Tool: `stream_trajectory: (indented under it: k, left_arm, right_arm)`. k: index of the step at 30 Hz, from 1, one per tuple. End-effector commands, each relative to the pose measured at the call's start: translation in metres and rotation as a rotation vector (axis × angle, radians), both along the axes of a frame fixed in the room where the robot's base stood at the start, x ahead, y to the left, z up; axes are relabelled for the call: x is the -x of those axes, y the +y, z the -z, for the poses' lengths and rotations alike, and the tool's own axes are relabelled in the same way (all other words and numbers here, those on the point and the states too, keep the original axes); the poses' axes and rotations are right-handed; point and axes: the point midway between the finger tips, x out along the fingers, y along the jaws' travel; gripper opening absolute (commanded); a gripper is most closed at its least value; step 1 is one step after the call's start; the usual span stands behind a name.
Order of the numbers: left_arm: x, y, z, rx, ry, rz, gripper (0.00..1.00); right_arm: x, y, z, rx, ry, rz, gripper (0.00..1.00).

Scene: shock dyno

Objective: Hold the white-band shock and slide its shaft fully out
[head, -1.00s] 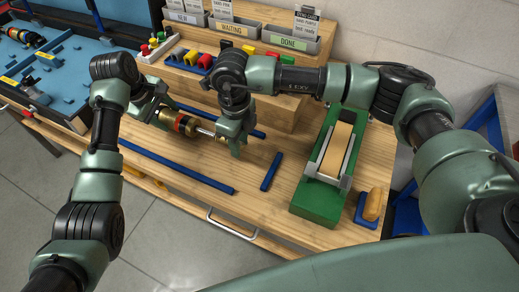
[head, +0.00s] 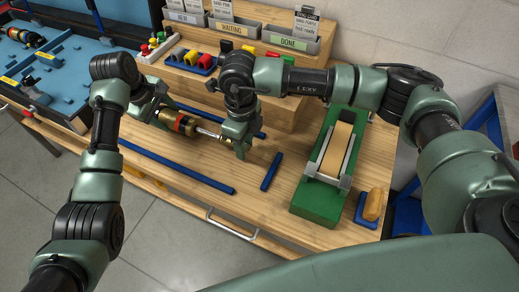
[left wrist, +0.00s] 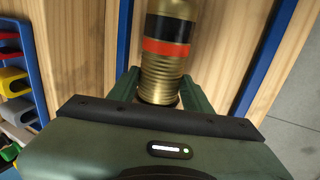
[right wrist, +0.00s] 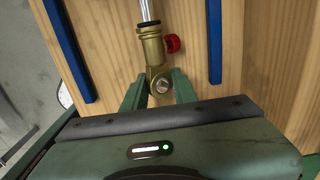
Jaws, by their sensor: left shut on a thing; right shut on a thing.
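The shock has a gold body (head: 181,124) with black and orange-red bands; I see no white band on it. It lies level above the bench between two blue rails. My left gripper (left wrist: 158,92) is shut on the body's ribbed gold end. The silver shaft (head: 208,133) sticks out of the body's right end and also shows in the right wrist view (right wrist: 148,10). My right gripper (right wrist: 158,88) is shut on the gold end eye (right wrist: 157,80), beside a red knob (right wrist: 173,43). Whether the shaft's inner end is still inside the body cannot be told.
Blue rails (head: 178,168) and a short blue bar (head: 271,171) lie on the bench. A green stand (head: 318,203) with a tan belt is at the right. Labelled bins (head: 236,32) and coloured parts stand behind. A blue tray (head: 60,65) is at the left.

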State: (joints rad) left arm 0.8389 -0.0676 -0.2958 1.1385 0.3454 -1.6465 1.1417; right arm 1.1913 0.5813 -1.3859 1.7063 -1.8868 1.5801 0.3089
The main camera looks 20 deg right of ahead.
Motion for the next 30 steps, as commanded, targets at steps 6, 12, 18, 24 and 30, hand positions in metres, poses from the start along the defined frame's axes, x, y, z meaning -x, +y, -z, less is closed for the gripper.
stream_trajectory:
  k: [6,12,18,24,30]
  left_arm:
    - [-0.005,0.006,-0.005,-0.007,-0.017,-0.01,0.0]
    - [-0.005,0.006,-0.004,-0.007,-0.017,-0.01,0.0]
    - [-0.005,0.006,-0.004,-0.007,-0.017,-0.01,0.0]
    - [-0.005,0.006,-0.004,-0.007,-0.017,-0.01,0.0]
    - [-0.005,0.006,-0.004,-0.007,-0.016,-0.01,0.0]
  right_arm:
    - [0.005,-0.007,0.002,0.011,0.011,0.003,0.0]
    - [0.007,-0.009,0.002,0.012,0.012,0.003,0.0]
    - [0.01,-0.011,0.002,0.011,0.011,0.003,0.0]
    - [0.012,-0.013,0.002,0.011,0.011,0.002,0.0]
    - [0.014,-0.015,0.002,0.011,0.011,0.003,0.0]
